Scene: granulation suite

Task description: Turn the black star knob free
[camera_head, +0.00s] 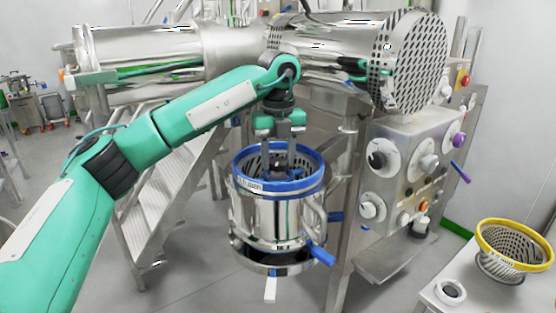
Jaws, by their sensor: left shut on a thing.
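My left gripper (283,165) points straight down into the mouth of a steel vessel with a blue rim (246,162). Its fingers are shut on a small dark piece, the black star knob (279,174), inside the vessel. The knob is mostly hidden by the fingers, and its shape is hard to make out. A perforated screen (308,172) lines the vessel inside the rim. My right gripper is out of view.
A control panel (408,165) with dials stands right of the vessel. A large steel drum with a perforated end (412,65) lies above. Steel stairs (165,215) stand behind my arm.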

